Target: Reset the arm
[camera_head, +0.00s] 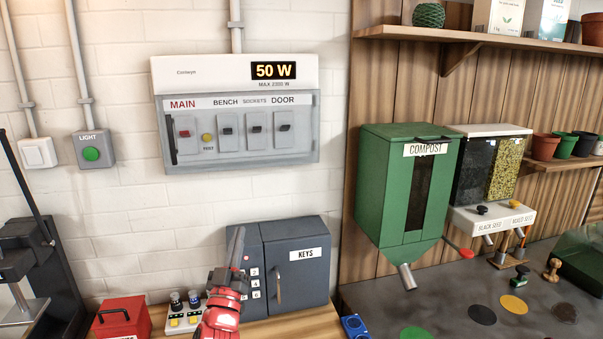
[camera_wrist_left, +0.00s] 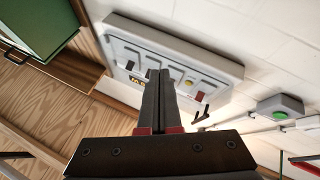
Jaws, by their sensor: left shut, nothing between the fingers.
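My left gripper (camera_head: 236,240) rises from the bottom of the head view, its red wrist below and dark fingers pointing up. It is in front of the dark grey key box (camera_head: 300,278) and below the breaker panel (camera_head: 240,115). In the left wrist view the two fingers of my left gripper (camera_wrist_left: 160,75) lie together with nothing between them. The breaker panel (camera_wrist_left: 225,62) shows beyond the fingertips there. I cannot tell whether the fingers touch the key box. My right gripper is not in view.
A green compost bin (camera_head: 400,185) hangs at the right beside a seed dispenser (camera_head: 490,175). A red box (camera_head: 122,318) stands on the bench at lower left. A light button box (camera_head: 93,150) is on the wall. The wall between panel and key box is clear.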

